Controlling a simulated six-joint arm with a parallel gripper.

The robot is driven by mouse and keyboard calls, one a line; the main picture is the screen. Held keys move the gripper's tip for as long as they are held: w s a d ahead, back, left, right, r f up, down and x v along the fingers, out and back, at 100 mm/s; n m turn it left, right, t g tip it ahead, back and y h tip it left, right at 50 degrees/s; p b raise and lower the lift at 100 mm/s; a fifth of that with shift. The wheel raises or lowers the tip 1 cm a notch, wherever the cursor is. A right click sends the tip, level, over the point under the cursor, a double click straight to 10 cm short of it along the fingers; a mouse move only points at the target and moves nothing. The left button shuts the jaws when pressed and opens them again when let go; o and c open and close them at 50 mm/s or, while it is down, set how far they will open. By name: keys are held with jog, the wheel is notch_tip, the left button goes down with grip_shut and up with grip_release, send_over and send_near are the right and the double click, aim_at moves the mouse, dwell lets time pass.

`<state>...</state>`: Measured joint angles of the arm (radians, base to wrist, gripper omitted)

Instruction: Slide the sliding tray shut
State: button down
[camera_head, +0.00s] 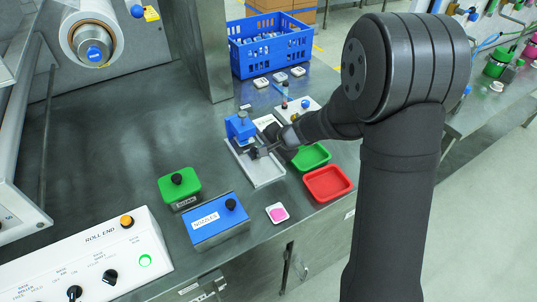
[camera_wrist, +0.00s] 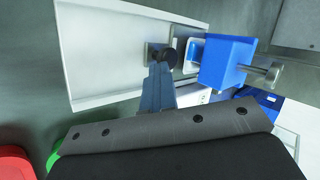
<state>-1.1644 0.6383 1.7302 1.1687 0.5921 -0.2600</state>
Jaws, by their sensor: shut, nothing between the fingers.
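A light grey tray (camera_head: 264,175) lies on the bench in front of a blue block device (camera_head: 240,127). In the wrist view the pale tray (camera_wrist: 98,52) fills the upper left, and the blue block (camera_wrist: 226,62) with a metal rod is at its right end. A dark round knob (camera_wrist: 167,57) on a small grey block sits on the tray near the blue block. My gripper (camera_head: 257,153) is over the tray; its shut, empty fingers (camera_wrist: 160,72) reach close to the knob in the wrist view. I cannot tell if they touch it.
Green (camera_head: 311,157) and red (camera_head: 328,182) open trays lie right of it. A green-lidded box (camera_head: 179,184), a blue nozzles box (camera_head: 214,219) and a small pink-filled dish (camera_head: 277,212) stand in front. A blue crate (camera_head: 270,45) is behind.

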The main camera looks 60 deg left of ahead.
jog(key=shift+a, duration=0.1)
jog(key=shift+w+d+r, duration=0.1)
jog(key=shift+w+d, duration=0.2)
jog(key=shift+d, duration=0.15)
jog(key=d, duration=0.1)
jog(key=w+d, duration=0.1)
jog(key=d, duration=0.1)
jog(key=shift+w+r, duration=0.25)
jog(key=shift+r, duration=0.05)
jog(key=v, duration=0.9)
jog(key=shift+d+r, duration=0.25)
jog(key=shift+r, duration=0.05)
jog(key=shift+a+f, duration=0.1)
